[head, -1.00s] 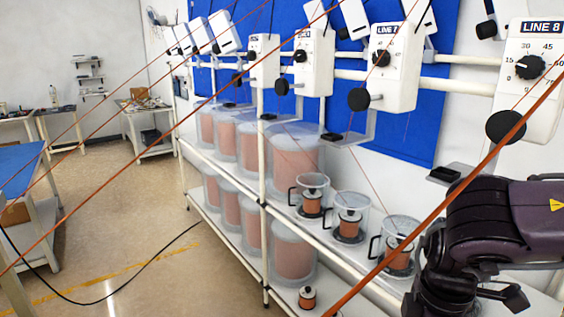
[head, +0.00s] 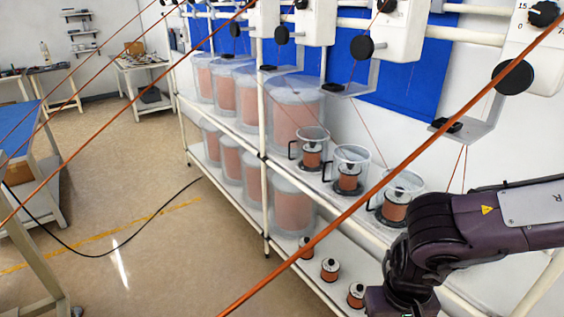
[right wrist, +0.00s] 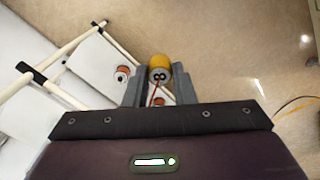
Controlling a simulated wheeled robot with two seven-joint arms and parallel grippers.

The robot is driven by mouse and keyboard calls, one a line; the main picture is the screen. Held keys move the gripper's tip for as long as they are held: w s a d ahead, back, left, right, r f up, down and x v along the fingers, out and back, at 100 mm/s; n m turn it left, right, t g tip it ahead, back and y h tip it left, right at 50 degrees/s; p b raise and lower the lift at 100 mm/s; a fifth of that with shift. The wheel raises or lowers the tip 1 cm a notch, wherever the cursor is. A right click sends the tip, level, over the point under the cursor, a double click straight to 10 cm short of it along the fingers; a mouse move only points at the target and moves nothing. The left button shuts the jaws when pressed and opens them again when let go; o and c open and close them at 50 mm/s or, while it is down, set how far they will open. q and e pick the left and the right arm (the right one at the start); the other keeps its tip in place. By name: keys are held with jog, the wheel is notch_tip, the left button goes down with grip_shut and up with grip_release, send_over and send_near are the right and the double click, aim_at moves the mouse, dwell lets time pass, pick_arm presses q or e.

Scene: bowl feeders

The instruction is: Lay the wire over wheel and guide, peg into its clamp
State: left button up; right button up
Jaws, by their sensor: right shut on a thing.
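My right arm enters the head view from the right, and its gripper is below that frame. In the right wrist view my right gripper (right wrist: 159,84) is shut on a yellow peg (right wrist: 159,63). A thin red wire (right wrist: 153,96) runs from the peg between the fingers. In the head view a black wheel (head: 510,77) sits on the white unit (head: 540,45) at upper right. Below it a metal bracket (head: 478,122) carries a small black clamp or guide (head: 447,125); I cannot tell which. Two thin red strands (head: 457,168) hang below that bracket. My left gripper is out of view.
Thick orange wires (head: 390,172) cross the head view diagonally. The white shelf rack (head: 263,190) holds clear copper-filled drums (head: 295,115), several mugs with spools (head: 350,172) and small spools (head: 330,270) below. A black cable (head: 150,220) lies on the open floor.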

jog(key=n, duration=0.1)
jog(key=r+n, duration=0.1)
jog(key=r, duration=0.1)
jog(key=shift+w+d+n, duration=0.25)
jog(key=shift+n, duration=0.15)
notch_tip(320, 180, up, 16)
jog(key=s+d+n, duration=0.1)
jog(key=d+n, duration=0.1)
jog(key=n, duration=2)
jog(key=shift+s+d+f, duration=0.15)
jog(key=shift+s+d, duration=0.05)
jog(key=shift+d, duration=0.05)
